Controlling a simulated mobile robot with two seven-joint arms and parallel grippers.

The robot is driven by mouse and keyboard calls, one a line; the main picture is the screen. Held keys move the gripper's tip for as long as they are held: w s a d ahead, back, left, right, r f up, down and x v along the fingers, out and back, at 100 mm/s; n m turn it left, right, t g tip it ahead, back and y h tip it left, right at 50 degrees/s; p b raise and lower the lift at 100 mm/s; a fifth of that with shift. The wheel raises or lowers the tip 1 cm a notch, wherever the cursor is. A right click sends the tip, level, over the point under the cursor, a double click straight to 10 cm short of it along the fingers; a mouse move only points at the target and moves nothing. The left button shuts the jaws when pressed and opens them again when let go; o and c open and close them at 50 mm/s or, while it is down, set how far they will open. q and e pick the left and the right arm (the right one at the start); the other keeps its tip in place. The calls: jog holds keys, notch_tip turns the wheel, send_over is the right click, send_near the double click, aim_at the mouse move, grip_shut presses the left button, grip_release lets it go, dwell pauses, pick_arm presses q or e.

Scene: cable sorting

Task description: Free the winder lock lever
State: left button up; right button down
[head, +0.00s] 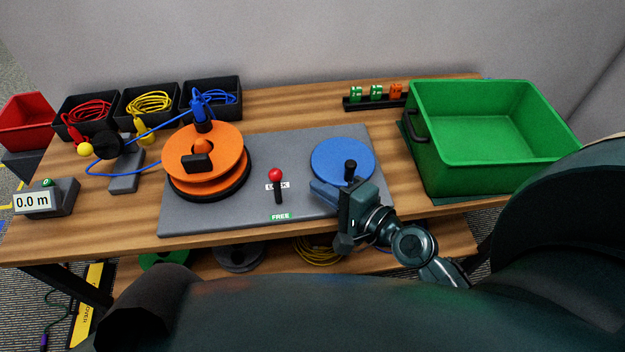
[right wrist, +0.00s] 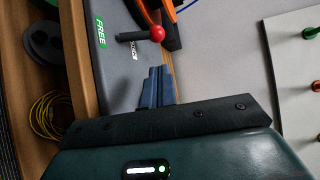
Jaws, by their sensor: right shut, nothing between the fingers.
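The winder lock lever (head: 278,193) is a black stem with a red ball knob (head: 275,174). It stands on the grey base plate (head: 190,217). The knob shows beside the LOCK label, on the side away from the green FREE label (head: 281,216); the exact tilt is hard to judge. My right gripper (head: 318,190) is shut and empty, right of the lever and apart from it, in front of the blue disc. In the right wrist view, the shut fingers (right wrist: 158,75) point toward the red knob (right wrist: 157,33), with a gap between. My left gripper is not in view.
An orange reel (head: 232,155) stands left of the lever. A blue disc with a black knob (head: 328,154) lies to its right. A green crate (head: 480,172) fills the right end. Black bins (head: 140,119) of cables stand at the back left. A length meter (head: 62,201) reads 0.0 m.

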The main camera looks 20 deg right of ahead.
aim_at(277, 187)
jog(key=x, duration=0.8)
jog(key=shift+w+a+f+p, duration=0.1)
jog(key=shift+w+p, duration=0.15)
jog(key=shift+p, duration=0.05)
jog(key=shift+s+f+b, duration=0.1)
jog(key=shift+f+b, duration=0.05)
jog(key=shift+b, duration=0.45)
jog(key=shift+s+r+t+b, duration=0.1)
jog(key=shift+r+t+b, duration=0.1)
jog(key=shift+t+b, duration=0.15)
jog(key=shift+n, duration=0.3)
